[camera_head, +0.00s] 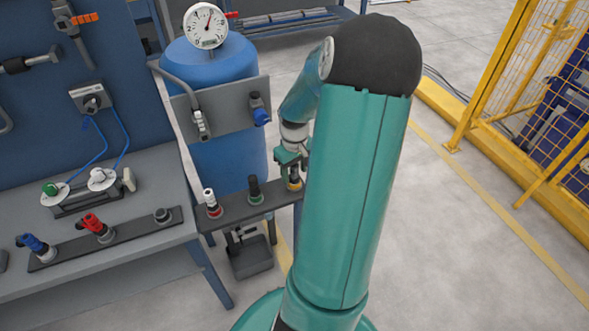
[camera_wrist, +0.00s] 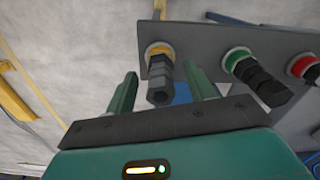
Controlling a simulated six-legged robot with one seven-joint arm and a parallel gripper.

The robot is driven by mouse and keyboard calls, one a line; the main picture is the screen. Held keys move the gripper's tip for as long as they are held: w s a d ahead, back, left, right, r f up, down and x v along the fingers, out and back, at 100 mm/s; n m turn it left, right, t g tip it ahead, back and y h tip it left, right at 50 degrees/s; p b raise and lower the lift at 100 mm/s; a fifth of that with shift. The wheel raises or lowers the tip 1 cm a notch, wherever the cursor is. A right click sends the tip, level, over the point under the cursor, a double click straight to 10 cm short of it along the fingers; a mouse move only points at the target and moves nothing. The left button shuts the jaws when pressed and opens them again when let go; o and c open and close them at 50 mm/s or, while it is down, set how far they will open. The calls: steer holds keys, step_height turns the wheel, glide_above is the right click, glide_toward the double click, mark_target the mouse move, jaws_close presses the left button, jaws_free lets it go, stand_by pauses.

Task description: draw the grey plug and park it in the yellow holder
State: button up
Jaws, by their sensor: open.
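A dark grey plug (camera_wrist: 160,82) stands in the yellow-ringed holder (camera_wrist: 155,50) on a grey rail, in the wrist view. In the head view the yellow holder (camera_head: 295,185) is at the rail's right end, partly hidden by my arm. My gripper (camera_wrist: 160,70) is open, with one finger on each side of the plug. A gap shows between the plug and each finger. In the head view my gripper (camera_head: 292,160) is just above the yellow holder, and its fingers are hard to make out.
The same rail (camera_head: 233,205) has a black plug in a green holder (camera_head: 255,192) and a white-topped plug in a red holder (camera_head: 213,205). A blue tank (camera_head: 215,70) with a gauge stands behind. A bench (camera_head: 110,245) is at left, a yellow fence (camera_head: 500,75) at right.

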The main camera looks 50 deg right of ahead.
step_height(320, 180, up, 14)
stand_by(0.5)
steer(key=w+a+r+n+t+h, duration=0.1)
steer(key=w+a+r, duration=0.15)
steer(key=a, duration=0.65)
steer(key=w+a+r+n+h, duration=0.15)
steer(key=a+r, duration=0.25)
steer(key=a, duration=0.4)
steer(key=s+a+r+t+y, duration=0.1)
steer(key=s+a+r+t, duration=0.1)
steer(key=a, duration=0.7)
steer(key=s+a+r+t+y, duration=0.1)
steer(key=s+a, duration=0.3)
steer(key=a, duration=0.6)
steer(key=shift+s+r+n+t, duration=0.3)
steer(key=shift+r+n+t, duration=0.1)
steer(key=shift+t, duration=0.4)
